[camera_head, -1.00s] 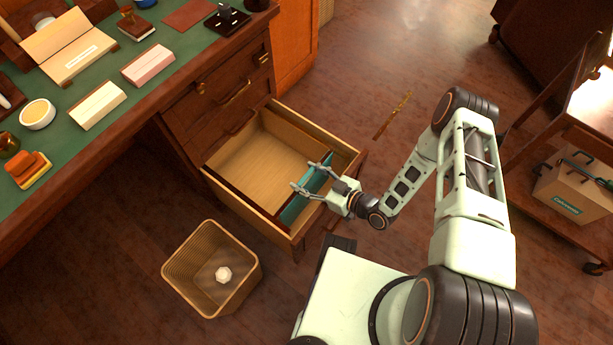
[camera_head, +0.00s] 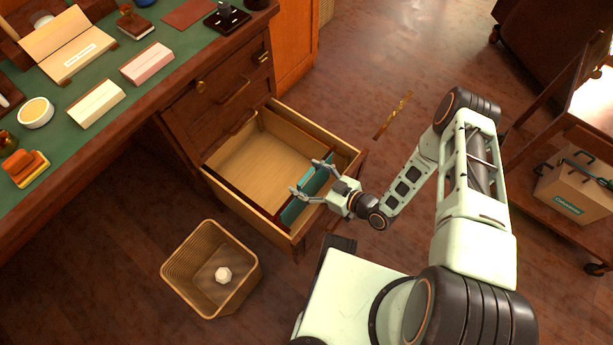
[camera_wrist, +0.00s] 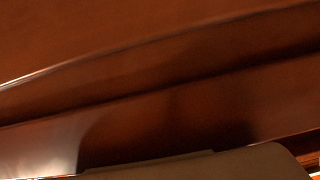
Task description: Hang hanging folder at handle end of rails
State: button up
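The teal hanging folder (camera_head: 291,212) is inside the open drawer (camera_head: 232,193), close to its front panel and running across its width. My gripper (camera_head: 307,177) is over the front end of the drawer, its two fingers spread apart with the folder between and below them. The fingers do not look closed on it. Whether the folder's hooks sit on the rails is too small to tell. The wrist view shows only reddish-brown wood surfaces and a grey-brown edge at the bottom; I cannot make out the folder there.
A wicker wastebasket (camera_head: 186,285) with a crumpled white paper (camera_head: 223,275) stands left of the drawer. The green-topped desk (camera_head: 77,150) holds boxes and stationery. A wooden cart (camera_head: 526,187) with a cardboard box (camera_head: 570,194) is at the right. The drawer's rear is empty.

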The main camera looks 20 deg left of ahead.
jog(key=shift+d, duration=0.1)
jog(key=shift+r+p, duration=2.2)
jog(key=shift+r, duration=0.8)
